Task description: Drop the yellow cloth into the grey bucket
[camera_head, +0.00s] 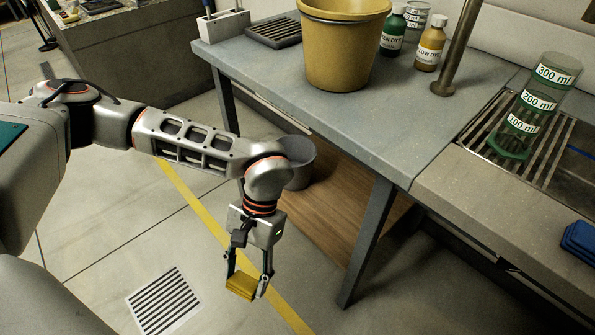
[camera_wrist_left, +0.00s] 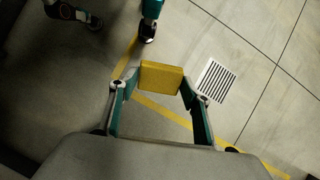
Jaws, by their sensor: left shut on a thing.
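The yellow cloth (camera_head: 241,286) is a small folded block. My left gripper (camera_head: 246,284) is shut on it and holds it low, to the left of the table. In the left wrist view the cloth (camera_wrist_left: 161,76) sits between the two fingers of the left gripper (camera_wrist_left: 160,90). The grey bucket (camera_head: 301,168) stands at the wooden lower shelf under the table, behind my left wrist, which partly hides it. The cloth is apart from the bucket, nearer the camera. My right gripper is not clearly seen in either view.
The table (camera_head: 345,112) holds a large tan bucket (camera_head: 343,50), dye bottles (camera_head: 429,48) and a metal post (camera_head: 458,45). Its front leg (camera_head: 366,240) stands right of the gripper. A floor grate (camera_head: 163,300) lies left; the surrounding floor is clear.

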